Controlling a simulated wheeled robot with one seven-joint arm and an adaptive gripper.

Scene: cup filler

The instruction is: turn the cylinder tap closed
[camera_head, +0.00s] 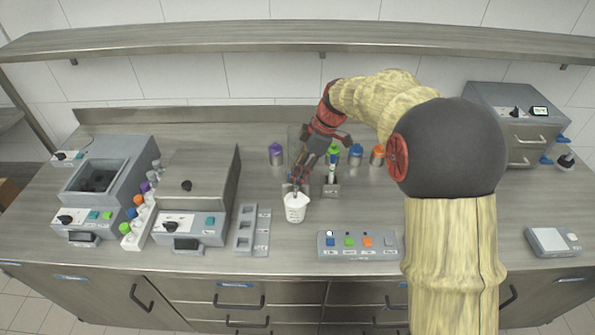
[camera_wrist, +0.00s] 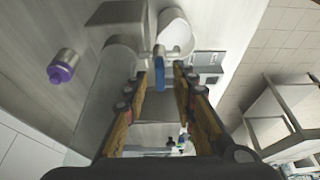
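In the wrist view the blue tap lever (camera_wrist: 160,61) shows at my fingertips, close beside the left finger. A clear cylinder (camera_wrist: 104,88) lies to its left, with a grey block (camera_wrist: 117,22) near it. My gripper (camera_wrist: 169,74) has its fingers apart, with a visible gap between them; whether either finger touches the lever is hard to tell. In the head view my gripper (camera_head: 293,184) points down just above and behind a white cup (camera_head: 295,208) on the counter. The cup also shows beyond the lever in the wrist view (camera_wrist: 176,31). My arm hides much of the filler from the head.
Bottles with purple (camera_head: 276,153), blue (camera_head: 355,155) and orange (camera_head: 377,156) caps stand behind. A button panel (camera_head: 358,246) lies in front, right of the cup. A slotted grey holder (camera_head: 246,229) is to the left. A shelf (camera_head: 300,39) runs above.

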